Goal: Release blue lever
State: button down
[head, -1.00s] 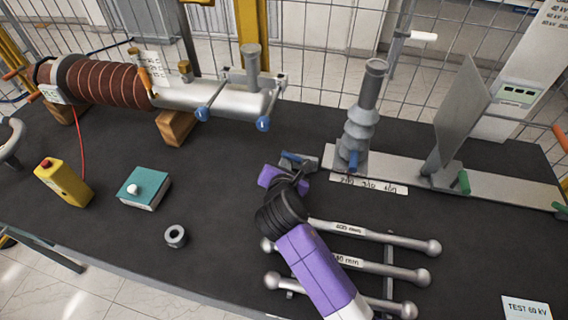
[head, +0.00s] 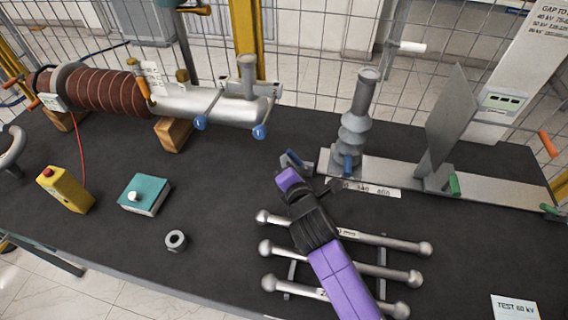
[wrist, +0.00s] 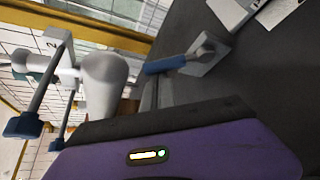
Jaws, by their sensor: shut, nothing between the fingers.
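A blue lever (wrist: 165,65) on a grey bracket (wrist: 205,55) lies just past my fingers in the wrist view. Other blue handles hang from the silver cylinder, one at left (head: 201,122) and one at right (head: 260,131). Another blue handle (head: 347,165) is at the ribbed post's base.
Silver rods with ball ends (head: 385,240) lie under my arm. The ribbed grey post (head: 355,125) and upright plate (head: 450,120) stand on the rail to the right. A teal box (head: 145,193), yellow box (head: 65,190) and nut (head: 176,240) are at left. Mesh fence stands behind.

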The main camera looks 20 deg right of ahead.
aim_at(300, 161)
jog(key=m, duration=0.1)
jog(key=s+d+r+m+t+b, duration=0.1)
jog(key=shift+d+m+t+y, duration=0.3)
jog(key=shift+s+d+r+m+t, duration=0.35)
jog(key=shift+s+d+m+t, duration=0.2)
jog(key=shift+m+t, duration=0.35)
jog(key=shift+s+d+r, duration=0.1)
jog(key=shift+d, duration=0.3)
jog(key=shift+s, duration=0.15)
